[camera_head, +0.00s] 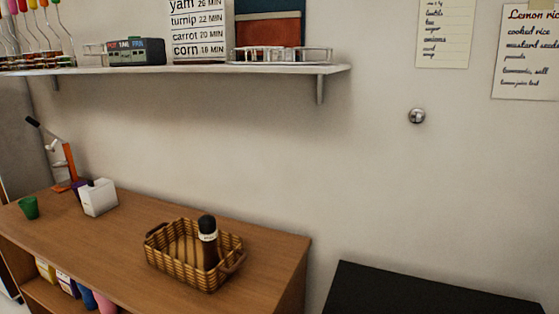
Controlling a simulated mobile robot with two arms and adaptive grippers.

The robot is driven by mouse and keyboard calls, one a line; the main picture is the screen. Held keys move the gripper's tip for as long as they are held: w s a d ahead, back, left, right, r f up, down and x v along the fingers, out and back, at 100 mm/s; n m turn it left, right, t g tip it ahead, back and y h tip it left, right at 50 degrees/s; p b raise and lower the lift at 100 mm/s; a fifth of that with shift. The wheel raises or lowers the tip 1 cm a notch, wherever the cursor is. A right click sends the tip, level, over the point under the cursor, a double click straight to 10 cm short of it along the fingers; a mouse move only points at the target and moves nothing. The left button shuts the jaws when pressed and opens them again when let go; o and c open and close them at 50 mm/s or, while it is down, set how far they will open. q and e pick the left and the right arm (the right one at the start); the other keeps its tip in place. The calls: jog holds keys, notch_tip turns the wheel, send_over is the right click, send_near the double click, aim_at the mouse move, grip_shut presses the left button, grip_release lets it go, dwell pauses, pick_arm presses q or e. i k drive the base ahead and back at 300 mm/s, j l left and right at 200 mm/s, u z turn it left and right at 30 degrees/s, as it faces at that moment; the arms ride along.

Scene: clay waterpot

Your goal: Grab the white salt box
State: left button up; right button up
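A white box (98,197), which looks like the salt box, stands upright on the wooden counter (120,232) at the left. Small dark and purple shapes show just behind its upper left edge; I cannot tell what they are. No writing on the box can be read. Neither of my grippers is in view.
A green cup (29,207) stands left of the box, and an orange and white upright object (68,165) behind it. A wicker basket (170,263) holding a dark bottle (208,245) is to the right. A wall shelf (200,70) hangs above. A black surface (420,295) is lower right.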

aim_at(95, 203)
jog(key=u, duration=1.25)
jog(key=i+j+z, duration=0.35)
jog(key=i+j, duration=0.45)
jog(key=i, duration=0.15)
